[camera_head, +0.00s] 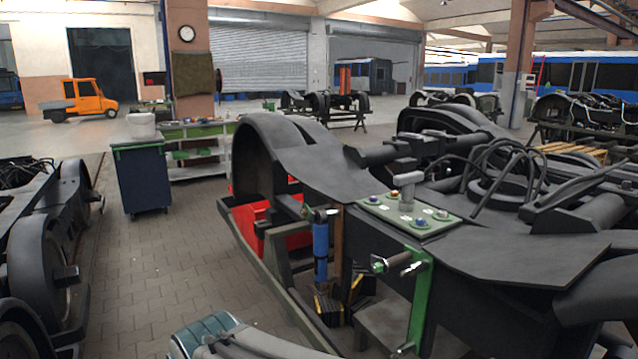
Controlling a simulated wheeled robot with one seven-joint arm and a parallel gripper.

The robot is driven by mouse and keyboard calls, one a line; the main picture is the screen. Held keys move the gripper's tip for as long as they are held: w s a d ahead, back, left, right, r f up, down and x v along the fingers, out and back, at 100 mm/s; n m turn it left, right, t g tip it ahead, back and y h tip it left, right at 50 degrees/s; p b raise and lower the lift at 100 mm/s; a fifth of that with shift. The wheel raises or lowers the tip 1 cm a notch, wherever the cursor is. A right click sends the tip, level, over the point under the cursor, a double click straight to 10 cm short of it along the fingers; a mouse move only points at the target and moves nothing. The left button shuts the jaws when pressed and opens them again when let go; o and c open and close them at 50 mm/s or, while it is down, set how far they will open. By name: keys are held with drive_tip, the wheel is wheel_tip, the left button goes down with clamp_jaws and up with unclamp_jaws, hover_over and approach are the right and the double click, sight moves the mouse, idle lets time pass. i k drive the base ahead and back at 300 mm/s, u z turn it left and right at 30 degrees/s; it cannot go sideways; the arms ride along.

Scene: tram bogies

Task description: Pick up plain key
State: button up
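I cannot tell for certain which piece is the plain key. A grey T-shaped piece (407,188) stands upright on a pale green panel (432,216) on top of the dark bogie at the right. Blue and red knobs sit around it on the panel. Below, a green upright bracket (420,300) carries a grey bar-like piece (392,262) that sticks out to the left. A smaller pale piece (403,350) shows near the bracket's foot. My gripper is not in view, and nothing is seen touching these pieces.
A dark bogie (330,170) fills the right side, with a red box (262,228) and a blue cylinder (320,250) at its near side. Another bogie (45,235) stands at the left. A dark blue cabinet (143,180) stands beyond the open paved floor (150,270).

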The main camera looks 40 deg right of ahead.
sight(408, 181)
drive_tip(key=z, duration=0.5)
drive_tip(key=i, duration=0.95)
drive_tip(key=z, duration=0.9)
